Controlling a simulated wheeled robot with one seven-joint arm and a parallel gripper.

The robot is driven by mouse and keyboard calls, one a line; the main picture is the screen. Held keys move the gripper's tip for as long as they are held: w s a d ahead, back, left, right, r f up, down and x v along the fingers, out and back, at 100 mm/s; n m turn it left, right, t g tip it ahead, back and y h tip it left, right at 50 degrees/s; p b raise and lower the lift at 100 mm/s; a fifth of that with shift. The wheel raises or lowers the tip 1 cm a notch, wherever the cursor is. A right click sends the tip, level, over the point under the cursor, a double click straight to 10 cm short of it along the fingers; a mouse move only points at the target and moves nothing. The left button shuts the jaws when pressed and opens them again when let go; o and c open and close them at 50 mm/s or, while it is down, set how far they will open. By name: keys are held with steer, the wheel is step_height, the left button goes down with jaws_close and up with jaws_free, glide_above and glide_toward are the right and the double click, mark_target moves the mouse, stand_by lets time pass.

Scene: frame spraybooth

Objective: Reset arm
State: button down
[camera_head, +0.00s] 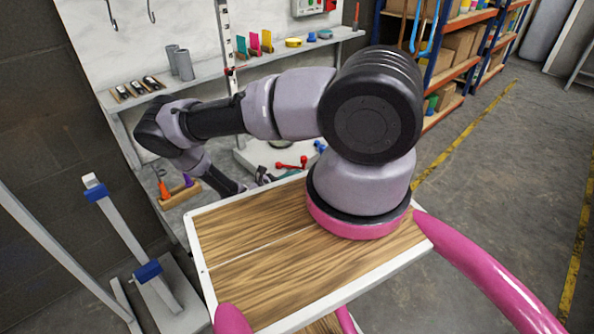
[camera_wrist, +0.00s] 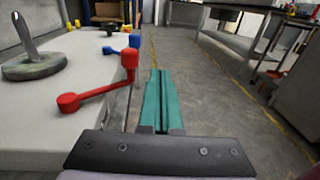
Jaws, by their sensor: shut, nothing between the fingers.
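My gripper is at the bottom middle of the wrist view, its two long green fingers (camera_wrist: 157,82) pressed together with nothing between them. In the head view my arm reaches left and bends down, and the gripper (camera_head: 264,176) shows only in part, low behind my wooden-topped base. In the wrist view the fingers point along the open floor, beside the edge of a pale bench top (camera_wrist: 40,125). They are apart from the red-knobbed handle (camera_wrist: 100,84) lying on that bench to their left.
A blue-knobbed piece (camera_wrist: 122,46) and a round weight with an upright rod (camera_wrist: 34,65) are also on the bench. A wall shelf (camera_head: 215,75) holds cups and coloured items. A stand with blue clamps (camera_head: 148,271) is at left. The floor (camera_head: 480,180) at right is clear.

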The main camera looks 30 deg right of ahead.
steer(key=s+a, duration=0.5)
steer(key=a, duration=0.1)
steer(key=shift+s+a+r, duration=0.2)
steer(key=shift+a, duration=0.05)
steer(key=w+a+r+m+g+y, duration=0.25)
steer(key=r+m+y, duration=0.2)
steer(key=r, duration=0.75)
steer(key=w+a+r+m+g+y, duration=0.1)
steer(key=a+r+m+y, duration=0.4)
steer(key=r, duration=0.7)
steer(key=w+a+r+m+g+y, duration=0.1)
steer(key=r+m+g+y, duration=0.15)
steer(key=r+m, duration=0.65)
steer(key=s+r+m+t+y, duration=0.2)
steer(key=s+r, duration=0.3)
steer(key=r, duration=0.5)
steer(key=s+d+r+m+t+y, duration=0.1)
steer(key=s+r+t, duration=0.3)
steer(key=r, duration=0.6)
steer(key=s+d+r+m+t+y, duration=0.1)
steer(key=s+r+m+t+y, duration=0.1)
steer(key=s+r+t+y, duration=0.2)
steer(key=s+r, duration=0.3)
steer(key=r, duration=0.3)
steer(key=shift+r+m, duration=0.35)
steer(key=shift+s+d, duration=0.1)
steer(key=shift+d, duration=0.05)
